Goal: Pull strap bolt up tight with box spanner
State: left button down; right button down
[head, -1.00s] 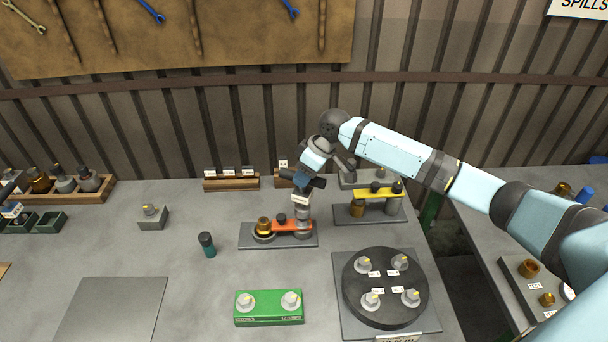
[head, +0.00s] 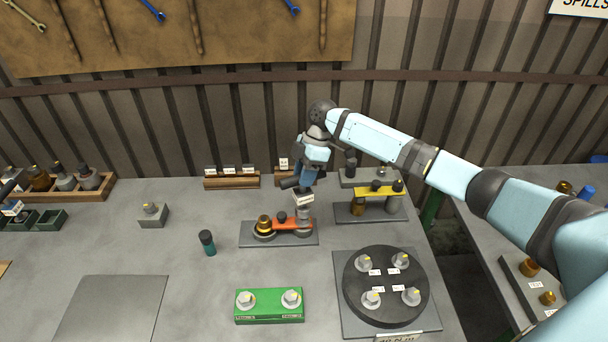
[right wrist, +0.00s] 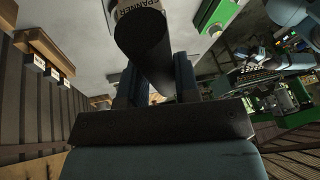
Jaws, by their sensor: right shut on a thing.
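My right gripper (head: 303,184) is shut on the dark box spanner (right wrist: 148,42), between its two fingers in the right wrist view. A white label on the spanner reads "SPANNER". In the head view the spanner's labelled part (head: 303,198) stands over the right end of the red strap (head: 284,224). My left gripper is not in view.
A yellow-bridged fixture (head: 379,191) stands close at the right. A round black turntable (head: 386,287) and a green block (head: 269,316) with two knobs are in front. A dark-capped teal cylinder (head: 208,243) stands at the left. The bench between them is clear.

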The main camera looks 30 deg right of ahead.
jog(key=shift+f, duration=0.4)
jog(key=shift+f+b, duration=0.5)
jog(key=shift+f, duration=0.7)
jog(key=shift+m+t, duration=0.7)
jog(key=shift+m, duration=0.9)
jog(key=m+t, duration=0.1)
jog(key=m, duration=0.3)
jog(key=shift+s+t, duration=0.1)
jog(key=shift+t, duration=0.3)
jog(key=shift+s+a+m+t+h, duration=0.1)
jog(key=shift+m+t+h, duration=0.45)
jog(key=shift+m, duration=1.25)
jog(key=shift+m+t+h, duration=0.35)
jog(key=shift+m+t, duration=0.3)
jog(key=shift+m, duration=1.15)
jog(key=shift+r+p, duration=0.15)
jog(key=shift+p, duration=0.35)
jog(key=shift+n, duration=0.3)
